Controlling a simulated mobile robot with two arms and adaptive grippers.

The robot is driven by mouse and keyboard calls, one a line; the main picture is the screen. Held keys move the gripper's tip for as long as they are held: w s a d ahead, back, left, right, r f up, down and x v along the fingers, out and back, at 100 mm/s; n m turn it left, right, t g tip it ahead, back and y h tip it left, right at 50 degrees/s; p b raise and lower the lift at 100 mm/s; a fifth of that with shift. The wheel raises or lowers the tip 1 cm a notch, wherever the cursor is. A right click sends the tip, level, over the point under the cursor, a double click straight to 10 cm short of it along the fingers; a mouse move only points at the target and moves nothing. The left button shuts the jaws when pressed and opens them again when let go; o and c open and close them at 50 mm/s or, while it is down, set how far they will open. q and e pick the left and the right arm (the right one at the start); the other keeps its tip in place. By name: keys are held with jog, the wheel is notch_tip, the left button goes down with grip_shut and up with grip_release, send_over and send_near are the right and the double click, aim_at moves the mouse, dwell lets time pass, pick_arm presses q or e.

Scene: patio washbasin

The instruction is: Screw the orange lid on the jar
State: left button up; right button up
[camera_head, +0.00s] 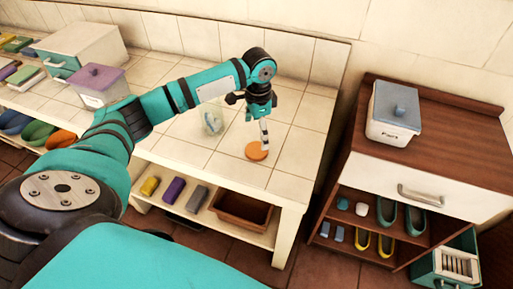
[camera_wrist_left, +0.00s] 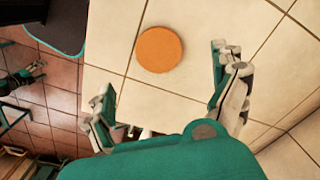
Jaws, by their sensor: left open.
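The orange lid (camera_head: 257,151) lies flat on the tiled counter near its front edge. It also shows in the left wrist view (camera_wrist_left: 159,49), beyond and between the spread fingers. A clear glass jar (camera_head: 212,121) stands on the counter to the left of the lid; its details are hard to make out. My left gripper (camera_head: 264,138) points down just above the lid in the head view. In the wrist view its fingers (camera_wrist_left: 165,95) are wide apart with nothing between them. My right gripper is not in view.
A purple-lidded box (camera_head: 100,86) and a white drawer box (camera_head: 80,50) stand at the left of the counter. Below are sponges and a brown tray (camera_head: 241,211). A wooden cabinet (camera_head: 440,135) with a lidded container (camera_head: 394,112) stands at right. Tiles around the lid are clear.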

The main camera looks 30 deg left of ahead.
aim_at(259, 149)
pick_arm(q)
notch_tip(259, 149, down, 2)
jog(key=shift+f, duration=0.2)
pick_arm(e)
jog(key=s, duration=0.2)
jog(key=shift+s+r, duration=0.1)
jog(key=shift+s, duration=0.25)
pick_arm(q)
jog(key=shift+f, duration=0.1)
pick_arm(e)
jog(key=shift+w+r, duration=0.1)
pick_arm(q)
jog(key=shift+d+f+p, duration=0.1)
jog(key=shift+f+p, duration=0.3)
notch_tip(259, 149, down, 4)
jog(key=shift+f+p, duration=0.15)
jog(key=shift+p, duration=0.3)
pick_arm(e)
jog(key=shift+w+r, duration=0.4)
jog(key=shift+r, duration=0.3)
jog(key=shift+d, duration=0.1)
pick_arm(q)
jog(key=c, duration=0.8)
